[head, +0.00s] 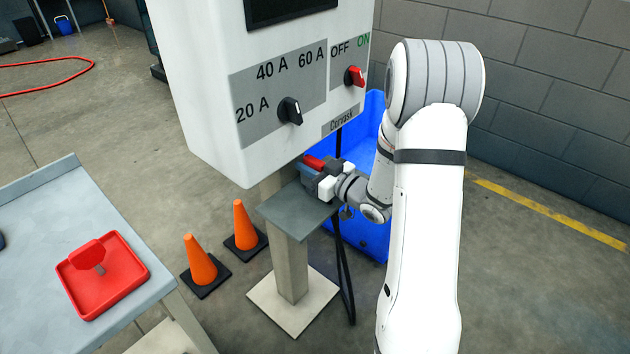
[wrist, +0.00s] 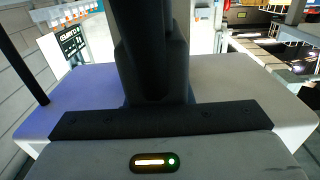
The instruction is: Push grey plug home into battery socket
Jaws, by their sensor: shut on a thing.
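My gripper (head: 328,180) is at the small grey shelf under the white charger cabinet, with its pale jaws shut on a dark grey piece that I take to be the grey plug. In the wrist view a dark upright shape (wrist: 150,55) stands in the middle, probably that plug. A small block with a red top (head: 313,162) and a bluish side sits just beyond the jaws, perhaps the battery. The jaws hide the place where plug and block meet. I cannot see the socket or tell how deep the plug sits.
The charger cabinet (head: 215,120) has a black knob (head: 290,110) and a red knob (head: 354,76). Its shelf (head: 290,213) is on a post. A blue bin (head: 372,235) stands behind. Two orange cones (head: 200,262) stand left. A red tray (head: 125,280) lies on the grey table.

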